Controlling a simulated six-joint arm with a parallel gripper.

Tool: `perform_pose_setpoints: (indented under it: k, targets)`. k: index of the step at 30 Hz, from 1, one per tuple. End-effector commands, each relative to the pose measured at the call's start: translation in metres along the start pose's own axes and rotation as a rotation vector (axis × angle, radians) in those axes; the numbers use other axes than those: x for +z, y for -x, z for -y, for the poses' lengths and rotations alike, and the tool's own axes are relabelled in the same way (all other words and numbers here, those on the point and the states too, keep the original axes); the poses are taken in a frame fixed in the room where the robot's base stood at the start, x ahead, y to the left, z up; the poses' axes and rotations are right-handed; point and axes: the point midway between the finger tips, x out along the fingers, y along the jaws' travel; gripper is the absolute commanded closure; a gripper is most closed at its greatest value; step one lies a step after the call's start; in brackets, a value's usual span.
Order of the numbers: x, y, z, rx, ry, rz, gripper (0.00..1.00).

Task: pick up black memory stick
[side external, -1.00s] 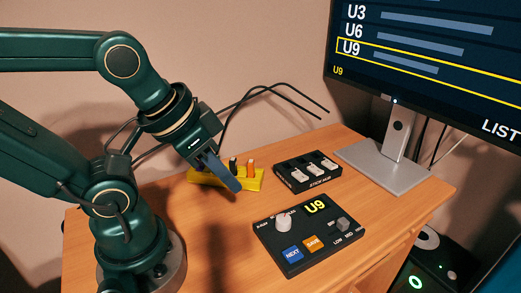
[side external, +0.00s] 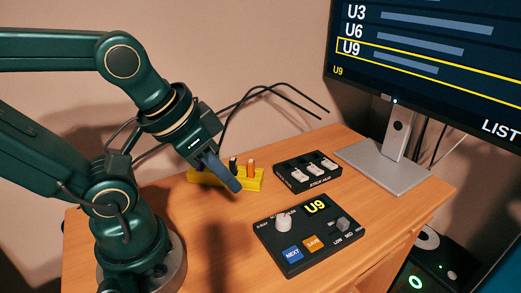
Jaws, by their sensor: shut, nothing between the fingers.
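A black memory stick (side external: 233,162) stands upright in a yellow holder (side external: 255,183) near the back of the desk. An orange stick (side external: 250,169) stands just to its right in the same holder. My gripper (side external: 236,187) is shut and empty. Its blue-grey fingers slant down to the right in front of the holder and hide part of it, including the lower part of the black stick. I cannot tell whether the fingers touch the holder.
A control box (side external: 278,258) showing U9 lies in front. A monitor (side external: 440,60) on a grey stand (side external: 385,165) is at the right. Black cables (side external: 285,95) arch behind. The desk's left front is clear.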

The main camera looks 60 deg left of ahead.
Motion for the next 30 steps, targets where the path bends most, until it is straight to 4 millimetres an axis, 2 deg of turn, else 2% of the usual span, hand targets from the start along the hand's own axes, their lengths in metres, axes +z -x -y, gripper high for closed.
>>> perform_pose_setpoints:
  k: [12,13,15,18,26,30]
  targets:
    - [0.0,0.0,0.0,0.0,0.0,0.0,1.0]
    - [0.0,0.0,0.0,0.0,0.0,0.0,0.96]
    - [0.0,0.0,0.0,0.0,0.0,0.0,0.69]
    - [0.0,0.0,0.0,0.0,0.0,0.0,0.38]
    - [0.0,0.0,0.0,0.0,-0.001,0.0,0.38]
    - [0.0002,0.0001,-0.0002,0.001,-0.074,0.001,0.38]
